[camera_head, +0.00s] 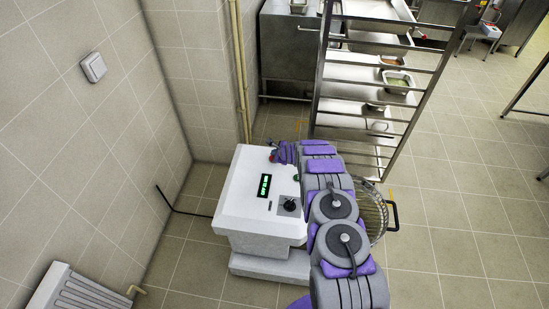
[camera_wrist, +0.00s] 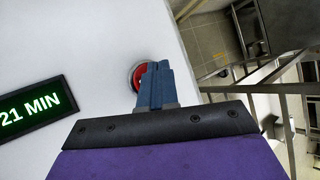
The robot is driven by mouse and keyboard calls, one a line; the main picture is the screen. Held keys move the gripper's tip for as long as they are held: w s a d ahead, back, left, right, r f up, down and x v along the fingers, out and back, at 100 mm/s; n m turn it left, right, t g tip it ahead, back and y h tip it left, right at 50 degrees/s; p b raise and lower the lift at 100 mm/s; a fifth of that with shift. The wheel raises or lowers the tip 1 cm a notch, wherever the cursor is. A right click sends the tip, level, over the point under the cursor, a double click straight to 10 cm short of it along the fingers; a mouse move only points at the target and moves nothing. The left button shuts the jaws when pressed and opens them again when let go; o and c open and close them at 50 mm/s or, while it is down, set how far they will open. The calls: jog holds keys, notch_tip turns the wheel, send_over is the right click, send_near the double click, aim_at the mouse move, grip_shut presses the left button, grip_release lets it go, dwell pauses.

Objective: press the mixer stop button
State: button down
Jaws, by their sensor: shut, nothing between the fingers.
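The mixer (camera_head: 247,217) is a white machine with a green-lit display (camera_head: 264,186), which reads "21 MIN" in the wrist view (camera_wrist: 30,106). A red round button (camera_wrist: 138,76), the stop button by its colour, is on the white top in the wrist view. My gripper (camera_wrist: 152,68) is shut and empty, its blue fingertips over the right part of the button. I cannot tell whether they touch it. In the head view a small red spot (camera_head: 273,156) shows at the mixer's far edge beside my gripper (camera_head: 280,153). My purple and grey arm covers the mixer's right side.
A black knob (camera_head: 289,204) and a green button (camera_head: 295,178) are on the mixer top. A wire guard (camera_head: 374,212) shows right of my arm. A metal rack (camera_head: 378,85) with trays stands behind.

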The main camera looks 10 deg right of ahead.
dwell(0.3)
jog(key=shift+r+p, duration=0.45)
jog(key=shift+r, duration=2.1)
jog(key=s+a+r+n+g+y, duration=0.1)
jog(key=s+a+r+n, duration=0.3)
jog(key=r, duration=0.6)
jog(key=s+a+r+n+g+y, duration=0.1)
jog(key=s+a+r+n+y, duration=0.25)
jog(key=r, duration=0.55)
jog(key=s+a+r+n+g+h, duration=0.1)
jog(key=s+a+r+n+g, duration=0.15)
jog(key=s+r, duration=0.45)
jog(key=s+a+r+n+g+h, duration=0.1)
jog(key=s+a+r+n, duration=0.15)
jog(key=s+r, duration=0.45)
jog(key=s+d+r+n+g+h, duration=0.1)
jog(key=s+d+n+h, duration=0.1)
jog(key=s, duration=1.2)
jog(key=s+d+r+n+g+h, duration=0.1)
jog(key=s+d+n, duration=0.3)
jog(key=s, duration=1.1)
jog(key=s+d+r+n+g+h+b, duration=0.1)
jog(key=s+d, duration=0.5)
jog(key=s, duration=0.8)
jog(key=n+g+h, duration=0.1)
jog(key=n+h, duration=0.1)
jog(key=shift+s+r+n+g, duration=0.15)
jog(key=shift+r+n+g, duration=0.15)
jog(key=shift+n+g, duration=0.05)
